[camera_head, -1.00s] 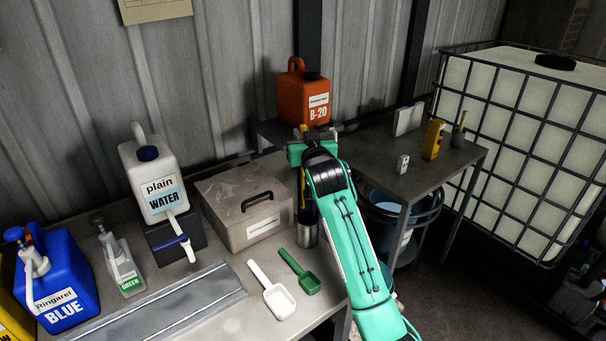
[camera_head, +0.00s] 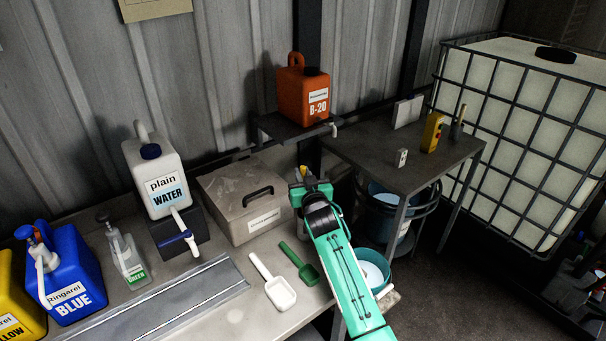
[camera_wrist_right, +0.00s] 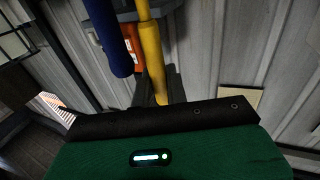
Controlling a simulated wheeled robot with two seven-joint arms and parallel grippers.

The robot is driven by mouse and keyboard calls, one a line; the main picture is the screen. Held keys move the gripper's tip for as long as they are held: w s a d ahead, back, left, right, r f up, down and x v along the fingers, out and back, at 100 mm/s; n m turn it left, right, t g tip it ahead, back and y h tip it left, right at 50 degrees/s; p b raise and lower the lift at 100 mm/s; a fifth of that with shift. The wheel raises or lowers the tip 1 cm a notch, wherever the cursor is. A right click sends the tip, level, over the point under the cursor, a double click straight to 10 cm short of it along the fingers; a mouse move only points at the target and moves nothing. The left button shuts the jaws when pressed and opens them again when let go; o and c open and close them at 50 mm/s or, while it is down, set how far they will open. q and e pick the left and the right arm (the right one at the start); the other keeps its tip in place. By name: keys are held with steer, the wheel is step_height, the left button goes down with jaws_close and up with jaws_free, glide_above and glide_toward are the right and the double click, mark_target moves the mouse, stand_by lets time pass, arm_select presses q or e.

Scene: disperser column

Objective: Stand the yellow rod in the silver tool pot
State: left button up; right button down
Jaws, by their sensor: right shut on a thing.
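My right gripper (camera_head: 306,186) is low, beside the right end of the bench, at the end of my green arm. It is shut on the yellow rod (camera_wrist_right: 151,50). In the head view only a small yellow piece of the rod (camera_head: 304,171) shows above the gripper. In the wrist view the rod runs lengthwise to the dark edge of the gripper, with a blue rod-like thing (camera_wrist_right: 108,38) alongside it. The silver tool pot is hidden behind my arm and gripper, so I cannot tell whether the rod's lower end is inside it. My left gripper is out of view.
A grey box (camera_head: 232,205) stands just left of my gripper. White (camera_head: 280,291) and green (camera_head: 307,272) scoops lie in front. An orange B-20 can (camera_head: 303,92) stands on a shelf behind. A side table (camera_head: 390,165) and buckets (camera_head: 372,268) are to the right.

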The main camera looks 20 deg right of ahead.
steer(key=shift+f, duration=0.15)
steer(key=c, duration=1.4)
jaws_free()
steer(key=shift+r, duration=0.3)
steer(key=s+b, duration=0.3)
steer(key=s, duration=0.9)
steer(key=shift+a+f, duration=0.25)
steer(key=shift+a, duration=0.05)
